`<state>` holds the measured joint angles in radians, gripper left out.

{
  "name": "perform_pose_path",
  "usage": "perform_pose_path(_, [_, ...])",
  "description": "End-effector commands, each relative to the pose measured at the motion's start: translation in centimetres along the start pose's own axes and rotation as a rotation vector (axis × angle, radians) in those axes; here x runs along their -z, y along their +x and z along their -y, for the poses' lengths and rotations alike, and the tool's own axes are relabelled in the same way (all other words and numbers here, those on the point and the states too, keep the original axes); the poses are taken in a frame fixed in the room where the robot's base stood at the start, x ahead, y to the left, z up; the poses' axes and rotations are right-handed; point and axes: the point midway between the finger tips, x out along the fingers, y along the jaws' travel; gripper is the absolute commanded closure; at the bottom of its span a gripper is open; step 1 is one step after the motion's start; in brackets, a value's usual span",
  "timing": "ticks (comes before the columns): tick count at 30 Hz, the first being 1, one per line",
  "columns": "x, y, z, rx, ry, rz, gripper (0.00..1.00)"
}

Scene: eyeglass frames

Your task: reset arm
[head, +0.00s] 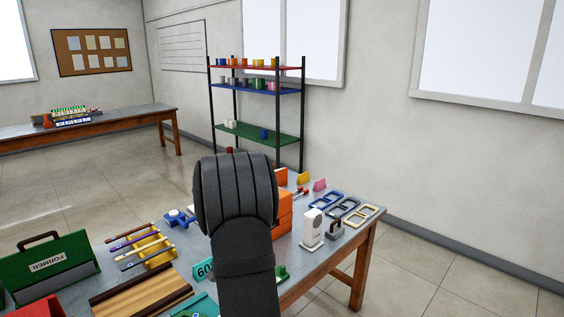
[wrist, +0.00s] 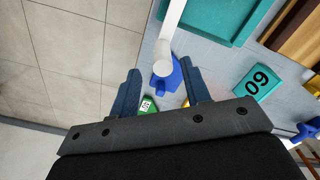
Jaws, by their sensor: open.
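The eyeglass frames lie in a row on the table's right side: a blue frame (head: 326,200), a dark blue-grey frame (head: 344,208) and a yellow frame (head: 361,216). My gripper (wrist: 160,70) is open, its two blue fingers apart with nothing gripped. A white post (wrist: 172,35) on a blue base (wrist: 166,84) shows between and beyond the fingers; I cannot tell how far below it is. In the head view my dark arm rises at the middle and hides part of the table; the fingers do not show there.
An orange block (head: 285,211) and a white upright device (head: 311,229) stand right of my arm. A teal block marked 60 (wrist: 256,82) and a teal tray (wrist: 204,38) are near the gripper. A yellow rack (head: 150,249) and green case (head: 52,267) are left.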

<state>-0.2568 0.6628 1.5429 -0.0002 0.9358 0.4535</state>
Motion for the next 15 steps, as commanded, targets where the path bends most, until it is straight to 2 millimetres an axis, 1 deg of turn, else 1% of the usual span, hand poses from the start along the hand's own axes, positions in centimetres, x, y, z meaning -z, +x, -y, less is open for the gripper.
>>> perform_pose_path(1, [0.1, -1.2, 0.0, 0.002, 0.000, -0.003, 0.57])
perform_pose_path(15, [0.0, -10.6, 0.0, 0.001, 0.000, -0.002, 0.57])
